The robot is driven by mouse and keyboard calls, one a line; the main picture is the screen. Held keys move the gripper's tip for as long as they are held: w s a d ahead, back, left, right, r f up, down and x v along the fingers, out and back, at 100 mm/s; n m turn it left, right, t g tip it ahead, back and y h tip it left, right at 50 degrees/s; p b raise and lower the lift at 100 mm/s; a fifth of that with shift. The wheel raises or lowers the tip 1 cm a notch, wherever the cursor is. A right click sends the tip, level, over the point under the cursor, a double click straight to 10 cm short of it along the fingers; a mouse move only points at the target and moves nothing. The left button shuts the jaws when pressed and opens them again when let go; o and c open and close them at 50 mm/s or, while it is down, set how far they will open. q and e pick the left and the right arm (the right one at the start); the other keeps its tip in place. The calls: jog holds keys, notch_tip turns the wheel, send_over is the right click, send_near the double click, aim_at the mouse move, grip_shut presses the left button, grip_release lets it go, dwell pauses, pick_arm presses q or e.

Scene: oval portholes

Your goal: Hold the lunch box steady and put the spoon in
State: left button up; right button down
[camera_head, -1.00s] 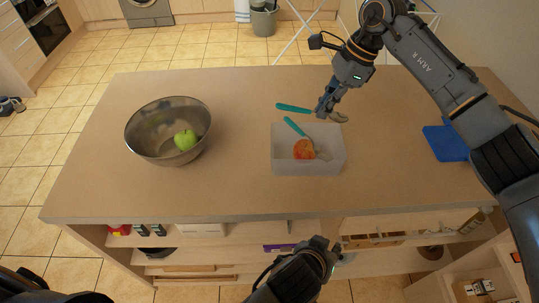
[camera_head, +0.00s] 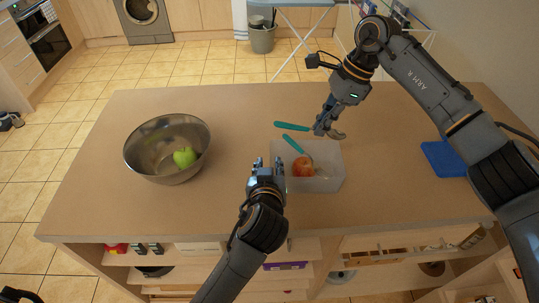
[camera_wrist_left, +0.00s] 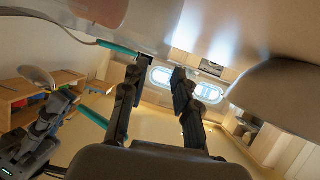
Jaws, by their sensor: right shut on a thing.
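The translucent lunch box (camera_head: 318,185) stands on the counter with a red apple (camera_head: 303,167) and a teal-handled utensil (camera_head: 295,144) in it. The utensil's handle leans over the back left rim. My right gripper (camera_head: 322,128) is shut on the spoon (camera_head: 291,126) above the box's back edge. The spoon's teal handle points left and its metal bowl right. My left gripper (camera_head: 267,163) is open just left of the box, fingers pointing away from me. In the left wrist view its fingers (camera_wrist_left: 157,74) are apart with nothing seen between them; the box (camera_wrist_left: 60,12) shows at top left.
A steel bowl (camera_head: 140,150) with a green apple (camera_head: 185,157) stands on the left of the counter (camera_head: 100,205). A blue flat item (camera_head: 443,158) lies at the right. The counter between bowl and box is clear behind my left gripper.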

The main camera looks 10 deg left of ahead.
pick_arm(q)
jog(key=x, duration=0.8)
jog(key=shift+d, duration=0.1)
grip_shut()
